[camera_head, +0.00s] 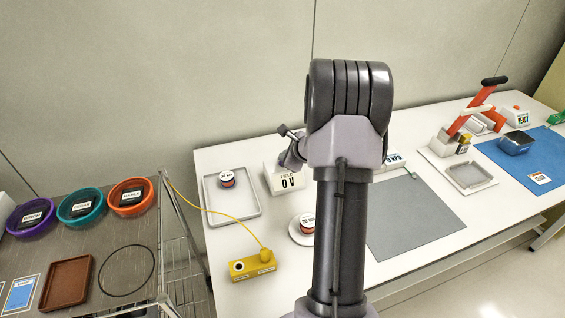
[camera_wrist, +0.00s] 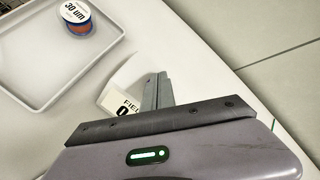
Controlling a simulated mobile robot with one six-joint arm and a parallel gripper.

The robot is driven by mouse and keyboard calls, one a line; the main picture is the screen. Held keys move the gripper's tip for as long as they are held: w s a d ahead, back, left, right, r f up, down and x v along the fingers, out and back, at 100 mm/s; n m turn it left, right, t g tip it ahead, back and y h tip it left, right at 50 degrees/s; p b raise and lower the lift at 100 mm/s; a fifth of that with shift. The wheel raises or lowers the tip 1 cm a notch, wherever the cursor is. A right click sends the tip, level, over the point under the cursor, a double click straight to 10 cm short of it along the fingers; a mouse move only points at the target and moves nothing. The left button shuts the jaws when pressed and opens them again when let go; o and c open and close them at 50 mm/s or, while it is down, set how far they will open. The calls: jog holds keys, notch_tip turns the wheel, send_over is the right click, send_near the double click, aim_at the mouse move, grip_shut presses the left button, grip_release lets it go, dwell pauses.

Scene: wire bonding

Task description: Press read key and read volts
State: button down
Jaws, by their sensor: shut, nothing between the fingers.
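A white meter box (camera_head: 272,177) stands on the white table, and its face reads "FIELD 0 V". Part of the same box (camera_wrist: 117,98) shows in the wrist view, with most of its label hidden behind my gripper. My gripper (camera_wrist: 157,88) is shut and empty, its fingers over the box in that view. In the head view my gripper (camera_head: 288,133) is above and beside the box's upper right, partly hidden by my arm. I cannot tell whether the fingertips touch the box. No read key can be made out.
A grey tray (camera_head: 232,216) with a "30 um" spool (camera_head: 227,179) is left of the box. A yellow block (camera_head: 252,266) with a cable stands in front.

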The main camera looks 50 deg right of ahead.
jog(key=shift+f, duration=0.2)
dwell(0.5)
jog(key=shift+r+p, duration=0.5)
jog(key=shift+r, duration=0.45)
notch_tip(320, 180, up, 5)
jog(key=p, duration=0.4)
jog(key=shift+r, duration=0.1)
